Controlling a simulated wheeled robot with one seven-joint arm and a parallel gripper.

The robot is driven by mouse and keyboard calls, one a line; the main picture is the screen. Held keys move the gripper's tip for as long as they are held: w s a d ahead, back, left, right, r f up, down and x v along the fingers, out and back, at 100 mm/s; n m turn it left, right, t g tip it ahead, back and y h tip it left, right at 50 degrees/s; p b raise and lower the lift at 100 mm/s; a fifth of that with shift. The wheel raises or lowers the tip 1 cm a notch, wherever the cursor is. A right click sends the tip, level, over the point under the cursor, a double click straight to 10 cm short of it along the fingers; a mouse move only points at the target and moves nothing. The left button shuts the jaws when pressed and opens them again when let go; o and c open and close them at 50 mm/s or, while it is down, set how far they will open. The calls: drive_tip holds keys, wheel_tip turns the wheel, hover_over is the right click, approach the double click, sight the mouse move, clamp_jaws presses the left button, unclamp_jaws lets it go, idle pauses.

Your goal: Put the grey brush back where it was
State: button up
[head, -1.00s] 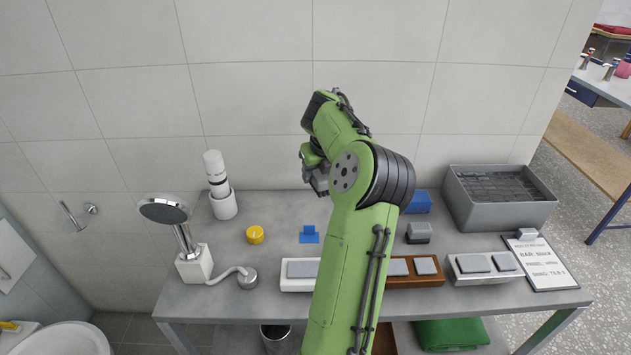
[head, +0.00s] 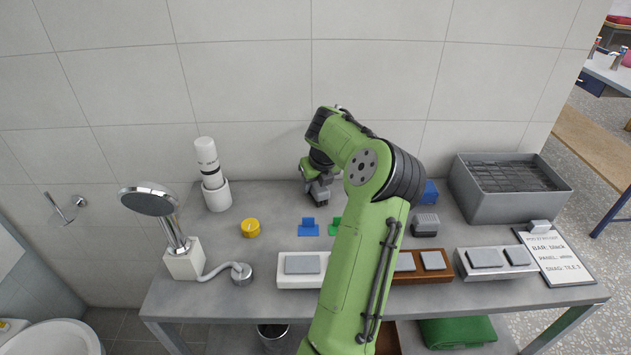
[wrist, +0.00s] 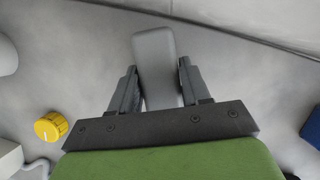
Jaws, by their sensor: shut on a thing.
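My gripper (head: 318,194) hangs low over the back middle of the grey table, in front of the tiled wall. In the wrist view my gripper (wrist: 157,68) is shut on a smooth grey oblong piece, which looks like the grey brush (wrist: 155,48). The piece lies between the two dark fingers and sticks out past their tips. Its underside is hidden, and I cannot tell whether it touches the table. In the head view it is hard to tell apart from the fingers. A small blue stand (head: 308,228) and a green one (head: 335,226) are just in front of the gripper.
A yellow knob (head: 250,228), white cup with bottle (head: 217,194) and shower head (head: 150,199) stand left. Right are a grey ribbed block (head: 425,223), blue block (head: 431,191), grey bin (head: 515,206) and clipboard (head: 556,258). Trays with grey pieces line the front.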

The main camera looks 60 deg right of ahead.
drive_tip(key=shift+f, duration=0.15)
drive_tip(key=o, duration=1)
drive_tip(key=shift+r, duration=0.3)
drive_tip(key=p+v, duration=0.2)
drive_tip(key=v, duration=0.9)
drive_tip(key=shift+s+a+r+p, duration=0.15)
drive_tip(key=shift+a+r+p, duration=0.05)
drive_tip(key=shift+r+p, duration=0.2)
drive_tip(key=shift+f, duration=0.1)
